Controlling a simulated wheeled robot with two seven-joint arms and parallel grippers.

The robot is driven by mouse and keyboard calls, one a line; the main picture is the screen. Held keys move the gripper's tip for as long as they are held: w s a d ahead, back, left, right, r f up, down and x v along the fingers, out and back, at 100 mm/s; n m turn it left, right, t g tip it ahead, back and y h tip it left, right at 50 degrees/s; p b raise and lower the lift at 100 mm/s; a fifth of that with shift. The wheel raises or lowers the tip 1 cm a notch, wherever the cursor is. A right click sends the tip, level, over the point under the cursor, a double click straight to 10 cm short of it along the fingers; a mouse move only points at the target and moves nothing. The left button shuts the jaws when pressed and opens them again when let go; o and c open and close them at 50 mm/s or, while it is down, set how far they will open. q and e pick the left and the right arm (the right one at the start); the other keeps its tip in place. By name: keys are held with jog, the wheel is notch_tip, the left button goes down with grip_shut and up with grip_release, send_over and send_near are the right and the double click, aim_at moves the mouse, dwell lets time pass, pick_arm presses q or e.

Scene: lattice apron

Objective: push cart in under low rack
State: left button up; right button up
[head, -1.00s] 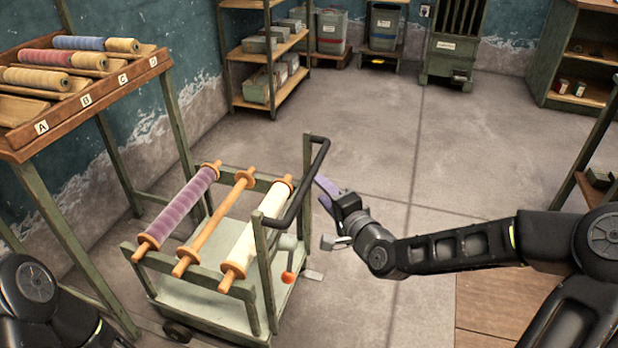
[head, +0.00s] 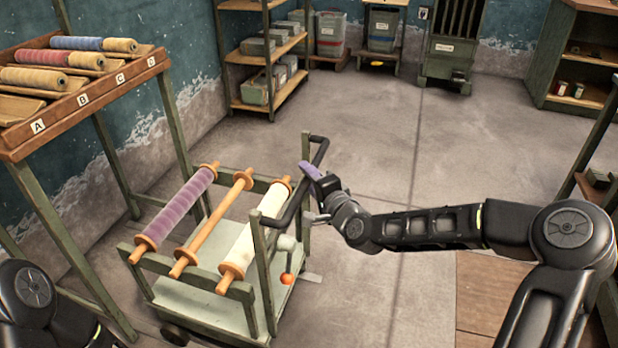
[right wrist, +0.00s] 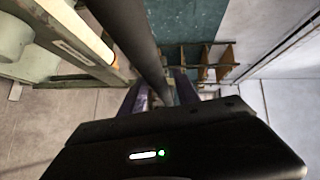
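The green cart (head: 205,308) stands on the floor at the left, carrying a purple roll (head: 175,212), a bare wooden roller (head: 212,222) and a cream roll (head: 255,230) across its top. Its dark push handle (head: 292,203) is on the right side. My right gripper (head: 308,174) is at that handle. In the right wrist view its purple fingers stand apart, with the dark handle bar (right wrist: 140,50) running between them; contact cannot be told. The rack (head: 100,92), with labelled slots and spools, stands left of the cart. My left gripper is out of view.
A shelf unit (head: 262,58) with boxes stands at the back. Bins (head: 331,34) and a green cabinet (head: 450,50) line the back wall. Another shelf (head: 578,70) is at the right. The middle floor is clear. The rack's legs stand beside the cart.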

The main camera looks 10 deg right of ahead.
grip_shut()
dwell(1.2)
